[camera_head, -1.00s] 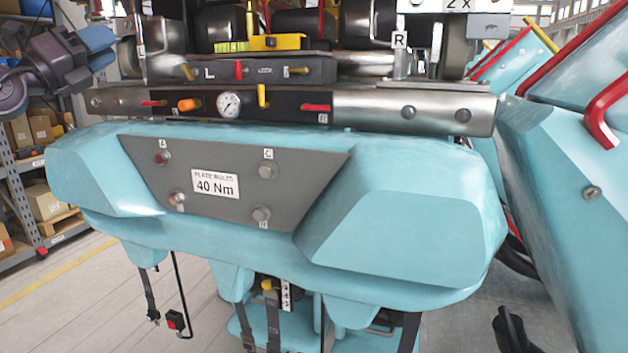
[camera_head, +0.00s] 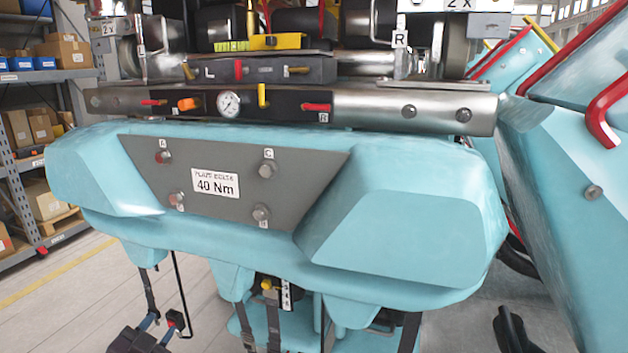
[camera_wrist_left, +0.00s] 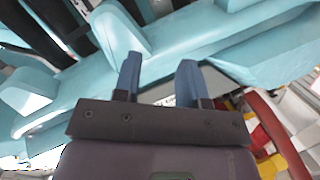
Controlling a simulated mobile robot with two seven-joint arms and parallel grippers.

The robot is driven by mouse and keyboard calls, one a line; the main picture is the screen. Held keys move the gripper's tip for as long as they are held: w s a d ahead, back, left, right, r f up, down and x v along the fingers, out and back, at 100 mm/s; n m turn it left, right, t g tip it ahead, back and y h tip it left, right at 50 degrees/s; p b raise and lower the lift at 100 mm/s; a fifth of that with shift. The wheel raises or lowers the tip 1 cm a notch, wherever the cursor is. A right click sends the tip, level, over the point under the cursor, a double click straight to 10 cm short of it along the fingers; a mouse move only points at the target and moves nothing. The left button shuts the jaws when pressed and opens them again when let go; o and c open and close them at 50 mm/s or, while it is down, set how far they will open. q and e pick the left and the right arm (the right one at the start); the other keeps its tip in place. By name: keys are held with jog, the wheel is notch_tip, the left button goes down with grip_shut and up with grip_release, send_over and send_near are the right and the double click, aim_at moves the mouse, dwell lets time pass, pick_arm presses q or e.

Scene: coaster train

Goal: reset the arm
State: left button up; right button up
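My left gripper (camera_head: 157,329) is at the bottom left in the head view, low beneath the teal coaster car (camera_head: 400,225). It has a dark body and blue fingers pointing up. In the left wrist view the same gripper (camera_wrist_left: 158,75) has its two blue fingers apart with nothing between them. My right gripper is not in view.
A grey plate (camera_head: 225,205) with several bolts and a "40 Nm" label is on the car's front. Above it is a metal bar (camera_head: 400,112) with a gauge. Dark straps hang below the car. Shelving (camera_head: 75,75) with boxes stands left. Floor at lower left is clear.

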pick_arm(q)
jog(key=s+d+f+n+g+y, duration=0.1)
jog(key=s+d+f+n+g, duration=0.2)
jog(key=s+f, duration=1.7)
jog(key=s+n+g, duration=0.2)
jog(key=s+n, duration=0.1)
jog(key=s, duration=0.1)
jog(key=shift+f+n+g+y, duration=0.15)
jog(key=shift+n+g+y, duration=0.15)
jog(key=shift+g+y, duration=0.1)
jog(key=shift+w, duration=0.1)
dwell(0.5)
